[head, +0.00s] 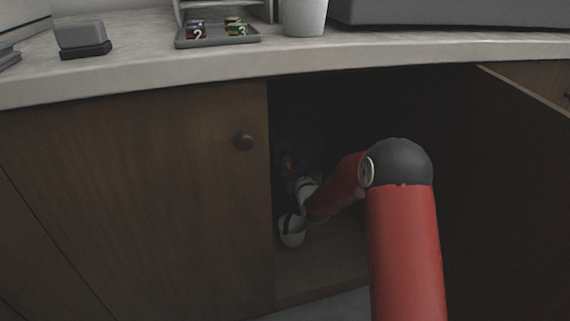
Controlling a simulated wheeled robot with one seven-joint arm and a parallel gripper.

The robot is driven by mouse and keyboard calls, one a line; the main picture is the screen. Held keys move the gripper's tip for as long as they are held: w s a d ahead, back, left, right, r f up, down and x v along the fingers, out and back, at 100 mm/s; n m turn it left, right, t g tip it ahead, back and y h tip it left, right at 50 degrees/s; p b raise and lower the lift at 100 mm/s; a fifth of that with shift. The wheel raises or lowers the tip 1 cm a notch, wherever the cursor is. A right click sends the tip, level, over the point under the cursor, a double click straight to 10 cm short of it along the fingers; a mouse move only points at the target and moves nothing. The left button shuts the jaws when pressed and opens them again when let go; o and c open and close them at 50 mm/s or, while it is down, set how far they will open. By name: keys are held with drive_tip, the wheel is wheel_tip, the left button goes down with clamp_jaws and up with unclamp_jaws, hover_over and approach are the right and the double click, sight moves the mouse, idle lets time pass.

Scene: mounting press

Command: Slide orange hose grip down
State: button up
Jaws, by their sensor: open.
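My red arm reaches into the dark open cabinet under the counter. My gripper (288,166) is at its far end, small and in deep shadow just inside the opening, near the edge of the closed door; it is open. A small orange-red spot (287,162) shows at the gripper; I cannot tell whether it is the orange hose grip or whether the fingers touch it. The hose itself is not distinguishable in the dark.
A closed wooden door (140,190) with a round knob (243,141) borders the opening on the left. An open door (510,170) stands at the right. On the counter (130,78) are a tray (217,42), a white cup (304,17) and a grey block (82,36).

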sight(285, 157)
drive_tip(key=shift+w+a+f+t, duration=0.15)
drive_tip(key=shift+f, duration=0.35)
drive_tip(key=shift+w+a+f+t, duration=0.15)
drive_tip(key=shift+f, duration=0.35)
drive_tip(key=x, duration=0.7)
drive_tip(key=shift+w+a+b, duration=0.15)
drive_tip(key=shift+w+b, duration=0.15)
drive_tip(key=shift+b, duration=0.1)
clamp_jaws()
